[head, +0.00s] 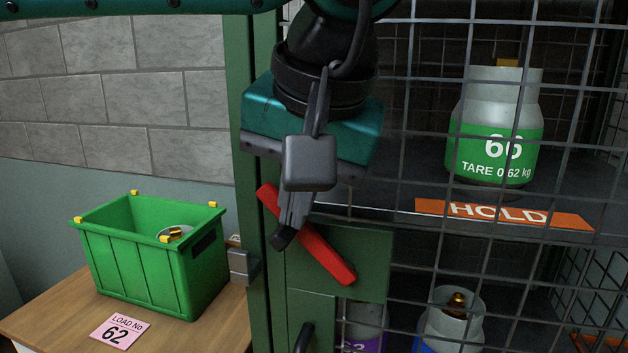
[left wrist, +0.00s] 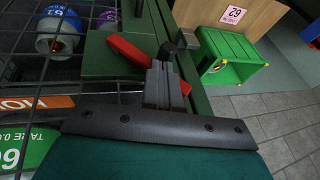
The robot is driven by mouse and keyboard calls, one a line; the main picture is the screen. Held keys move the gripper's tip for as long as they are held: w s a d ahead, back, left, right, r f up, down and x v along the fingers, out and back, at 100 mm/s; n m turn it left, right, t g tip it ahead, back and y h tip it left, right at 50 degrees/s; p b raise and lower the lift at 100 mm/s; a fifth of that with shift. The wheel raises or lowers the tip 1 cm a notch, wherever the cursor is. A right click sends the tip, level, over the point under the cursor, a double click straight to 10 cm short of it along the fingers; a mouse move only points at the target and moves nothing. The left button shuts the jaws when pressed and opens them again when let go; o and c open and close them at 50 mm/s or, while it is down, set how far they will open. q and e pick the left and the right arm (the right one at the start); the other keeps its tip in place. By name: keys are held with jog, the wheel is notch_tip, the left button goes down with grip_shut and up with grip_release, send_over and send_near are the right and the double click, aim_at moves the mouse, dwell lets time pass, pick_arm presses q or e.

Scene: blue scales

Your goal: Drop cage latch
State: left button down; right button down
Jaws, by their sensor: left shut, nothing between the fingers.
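The cage latch is a red bar (head: 325,257) on the green plate of the cage door's frame. It lies tilted, from upper left down to lower right, and part of it is hidden behind my fingers. In the left wrist view the red latch (left wrist: 132,50) shows beside my fingers. My left gripper (head: 284,232) is shut and empty, its fingertips in front of the bar's upper part. It also shows in the left wrist view (left wrist: 166,62). I cannot tell whether the fingers touch the bar. My right gripper is not in view.
Wire mesh (head: 400,130) covers the cage, with a green-banded cylinder marked 66 (head: 496,135) on a shelf and more cylinders below. A black handle (head: 303,338) is under the latch plate. A green crate (head: 140,265) stands on a wooden table (head: 45,318) at left.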

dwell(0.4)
